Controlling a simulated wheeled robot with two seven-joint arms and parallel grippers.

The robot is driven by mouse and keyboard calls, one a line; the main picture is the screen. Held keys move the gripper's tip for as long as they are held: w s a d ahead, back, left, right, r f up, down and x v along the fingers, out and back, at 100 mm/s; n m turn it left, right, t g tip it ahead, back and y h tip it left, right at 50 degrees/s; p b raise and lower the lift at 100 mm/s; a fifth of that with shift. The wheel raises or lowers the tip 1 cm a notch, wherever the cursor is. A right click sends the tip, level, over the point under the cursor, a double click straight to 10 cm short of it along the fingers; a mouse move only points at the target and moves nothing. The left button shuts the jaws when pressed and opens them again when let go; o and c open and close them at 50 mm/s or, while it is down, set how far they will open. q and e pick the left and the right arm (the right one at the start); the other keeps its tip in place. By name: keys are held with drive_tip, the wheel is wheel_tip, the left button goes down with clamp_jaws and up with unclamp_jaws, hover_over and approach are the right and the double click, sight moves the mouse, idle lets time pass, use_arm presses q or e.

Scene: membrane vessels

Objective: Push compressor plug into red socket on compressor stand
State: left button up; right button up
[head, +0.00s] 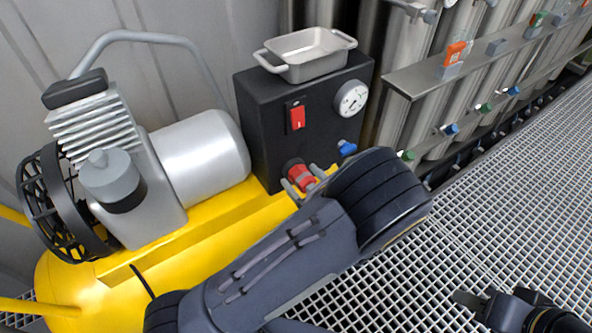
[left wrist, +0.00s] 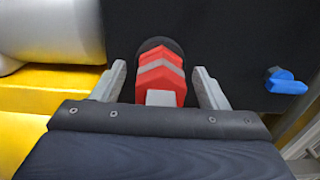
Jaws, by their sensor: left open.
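The red compressor plug (head: 303,179) is at the lower front of the black compressor stand (head: 262,140). In the left wrist view the plug (left wrist: 160,78) is red with a grey band and a grey near end, and points at a dark round ring (left wrist: 150,46) on the stand's face. I cannot make out the red socket separately from the plug, nor how deep the plug sits. My left gripper (head: 301,176) is open, with one finger on each side of the plug and gaps visible in the left wrist view (left wrist: 159,68). My right gripper (head: 475,302) is partly visible at lower right, away from the stand.
The stand carries a red switch (head: 297,116), a gauge (head: 351,98), a blue valve (head: 346,148) and a metal tray (head: 306,54) on top. The yellow tank (head: 100,285) and compressor motor (head: 200,150) are left. Steel vessels and a shelf (head: 470,70) stand right; grating (head: 500,190) is clear.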

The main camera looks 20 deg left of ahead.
idle(0.3)
use_arm(q)
drive_tip(key=c, duration=1.3)
drive_tip(key=shift+p+v, duration=0.4)
drive_tip(key=shift+v, duration=2.55)
